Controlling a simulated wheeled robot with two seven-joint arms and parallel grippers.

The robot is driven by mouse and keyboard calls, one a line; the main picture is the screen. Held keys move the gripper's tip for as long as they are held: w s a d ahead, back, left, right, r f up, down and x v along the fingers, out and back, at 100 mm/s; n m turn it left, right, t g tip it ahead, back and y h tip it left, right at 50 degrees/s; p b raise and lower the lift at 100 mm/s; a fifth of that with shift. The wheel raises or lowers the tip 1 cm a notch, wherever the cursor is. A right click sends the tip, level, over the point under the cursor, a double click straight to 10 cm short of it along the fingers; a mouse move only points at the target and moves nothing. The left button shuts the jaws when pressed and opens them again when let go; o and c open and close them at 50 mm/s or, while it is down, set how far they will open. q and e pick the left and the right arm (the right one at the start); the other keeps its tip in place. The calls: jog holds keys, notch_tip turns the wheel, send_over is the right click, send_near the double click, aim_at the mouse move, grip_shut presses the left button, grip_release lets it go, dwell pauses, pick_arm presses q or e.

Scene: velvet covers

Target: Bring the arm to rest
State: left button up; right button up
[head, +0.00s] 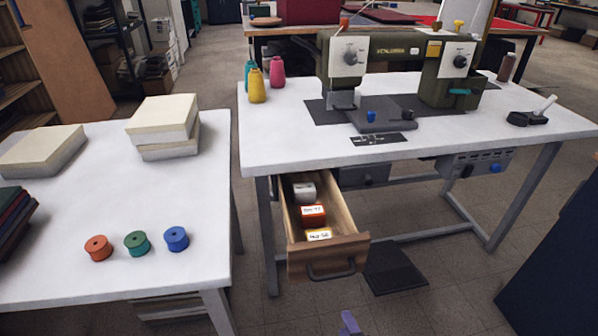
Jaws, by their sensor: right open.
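My right gripper (349,324) shows only as a small purple-grey tip at the bottom edge, below and in front of the open drawer (330,252). It is open, with nothing visible in it, and apart from the drawer. The rest of it and its arm are out of the picture. My left gripper is not in view. The wooden drawer is pulled out under the white sewing table (290,128).
A green sewing machine (392,75) stands on the sewing table, with thread cones (257,86) at left. The left table (190,245) holds orange (98,248), green (137,243) and blue (176,238) spools and pale blocks (163,120). A dark panel (560,265) stands at lower right.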

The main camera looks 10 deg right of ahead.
jog(key=s+d+f+m+g+p, duration=0.25)
jog(key=s+f+m+g, duration=0.2)
jog(key=s+f, duration=0.4)
jog(key=s+d+f+m+g+p, duration=0.1)
jog(key=s+f+m+g+p, duration=0.4)
jog(key=s, duration=0.6)
pick_arm(q)
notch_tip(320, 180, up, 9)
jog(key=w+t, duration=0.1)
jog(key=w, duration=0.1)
jog(key=shift+p, duration=0.35)
pick_arm(e)
jog(key=s+d+f+m+g, duration=0.1)
jog(key=s+d+m+g, duration=0.1)
jog(key=s, duration=0.6)
jog(key=s+d+f+m+g+h, duration=0.1)
jog(key=s+d+f+m+g, duration=0.1)
jog(key=s, duration=0.7)
jog(key=shift+d+m+g, duration=0.4)
jog(key=shift+m+g, duration=0.25)
jog(key=shift+g, duration=0.1)
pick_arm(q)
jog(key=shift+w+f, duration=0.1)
pick_arm(e)
jog(key=shift+s, duration=0.1)
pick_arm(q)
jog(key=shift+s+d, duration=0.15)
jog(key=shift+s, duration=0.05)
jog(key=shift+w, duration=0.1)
